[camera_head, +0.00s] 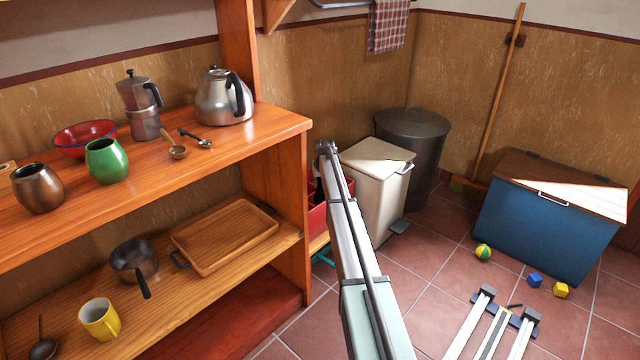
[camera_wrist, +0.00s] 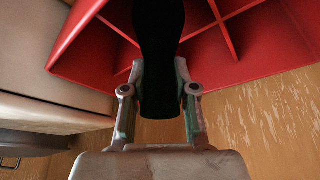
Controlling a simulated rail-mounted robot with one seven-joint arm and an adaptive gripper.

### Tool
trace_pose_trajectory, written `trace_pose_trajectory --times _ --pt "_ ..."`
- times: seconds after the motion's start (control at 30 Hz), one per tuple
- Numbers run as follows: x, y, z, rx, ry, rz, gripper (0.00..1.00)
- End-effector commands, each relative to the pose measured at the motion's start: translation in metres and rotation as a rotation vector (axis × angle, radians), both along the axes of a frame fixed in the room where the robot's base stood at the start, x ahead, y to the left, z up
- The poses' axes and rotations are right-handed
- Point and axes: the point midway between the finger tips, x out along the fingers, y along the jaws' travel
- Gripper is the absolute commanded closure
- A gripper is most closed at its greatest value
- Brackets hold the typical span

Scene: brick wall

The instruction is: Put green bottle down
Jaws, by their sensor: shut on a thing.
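The green bottle (camera_wrist: 160,45) looks almost black in the wrist view. My gripper (camera_wrist: 159,72) is shut on it, with one finger on each side. The bottle's far end overlaps the red crate (camera_wrist: 95,35), which has thin dividers forming compartments. I cannot tell whether the bottle stands inside a compartment or touches the crate's floor. In the head view the red crate (camera_head: 316,221) is beside the shelf, partly hidden behind my arm. A dark sliver of the bottle (camera_head: 317,187) shows there at the left of my arm; my gripper is mostly hidden.
The wooden shelf (camera_head: 275,135) stands close left of the crate, holding a kettle (camera_head: 222,100), a green cup (camera_head: 106,161) and other kitchenware. A cream pedal bin (camera_head: 372,185) stands close right. A blue chest (camera_head: 535,225) and small toys are farther right on the tiled floor.

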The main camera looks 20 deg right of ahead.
Motion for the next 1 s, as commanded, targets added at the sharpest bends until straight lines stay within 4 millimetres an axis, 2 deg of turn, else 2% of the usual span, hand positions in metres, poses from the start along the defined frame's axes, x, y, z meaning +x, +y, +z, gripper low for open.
trace_pose_trajectory --times 0.17,0.2,0.23,0.67,0.87,1.0 --pt "0.000 0.000 -0.002 0.000 0.000 0.000 1.00" --pt "0.000 0.000 -0.003 0.000 0.000 0.000 0.59" --pt "0.000 0.000 -0.003 0.000 0.000 0.000 0.48" --pt "0.000 0.000 0.001 0.000 -0.001 0.000 0.47" --pt "-0.008 0.002 0.022 0.000 -0.002 0.000 0.47" --pt "-0.018 0.004 0.043 0.000 -0.001 0.000 0.47"
